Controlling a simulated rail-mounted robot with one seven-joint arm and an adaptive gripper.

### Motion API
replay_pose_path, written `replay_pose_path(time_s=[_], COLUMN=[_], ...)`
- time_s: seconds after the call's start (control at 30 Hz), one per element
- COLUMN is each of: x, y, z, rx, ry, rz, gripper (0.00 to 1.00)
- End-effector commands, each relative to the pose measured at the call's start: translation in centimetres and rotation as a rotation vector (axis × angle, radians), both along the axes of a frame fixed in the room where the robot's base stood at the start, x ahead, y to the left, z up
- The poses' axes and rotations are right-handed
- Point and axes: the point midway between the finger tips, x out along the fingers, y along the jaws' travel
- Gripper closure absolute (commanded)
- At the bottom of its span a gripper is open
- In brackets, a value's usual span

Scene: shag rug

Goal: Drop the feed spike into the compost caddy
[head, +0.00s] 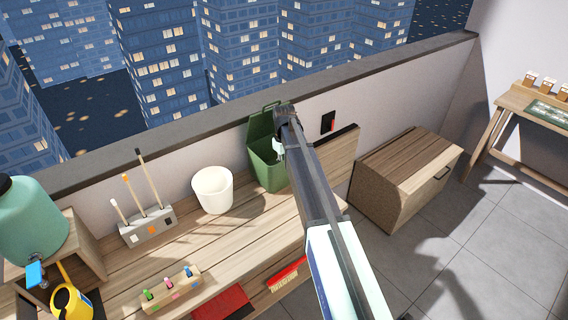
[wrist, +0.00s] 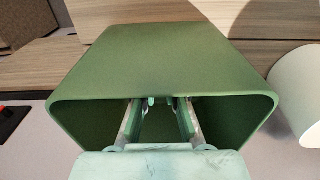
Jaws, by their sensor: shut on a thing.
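The green compost caddy (head: 268,172) stands on the wooden bench against the wall, its lid (head: 262,110) raised at the back. My gripper (head: 279,153) is at the caddy's mouth, partly hidden by my arm. In the wrist view the caddy (wrist: 160,60) fills the middle, and my gripper (wrist: 160,104) points into its opening between the rim's sides. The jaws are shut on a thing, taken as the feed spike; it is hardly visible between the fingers. The inside of the caddy is dark and its floor is hidden.
A white pot (head: 212,190) stands close left of the caddy; it also shows in the wrist view (wrist: 300,90). A tool block (head: 148,228), a small wooden rack with coloured pieces (head: 172,290) and a red mat (head: 220,306) are farther left. A wooden cabinet (head: 405,175) stands right.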

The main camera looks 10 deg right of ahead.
Motion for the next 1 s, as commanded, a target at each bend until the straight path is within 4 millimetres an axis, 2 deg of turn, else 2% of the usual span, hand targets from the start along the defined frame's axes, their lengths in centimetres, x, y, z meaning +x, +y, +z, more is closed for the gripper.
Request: replay_pose_path(time_s=[0.67, 0.7, 0.73, 1.0], x=[0.0, 0.0, 0.0, 0.0], y=[0.0, 0.0, 0.0, 0.0], z=[-1.2, -1.2, -1.2, -1.2], rx=[0.0, 0.0, 0.0, 0.0], ry=[0.0, 0.0, 0.0, 0.0], rz=[0.0, 0.0, 0.0, 0.0], gripper=[1.0, 0.76, 0.65, 0.65])
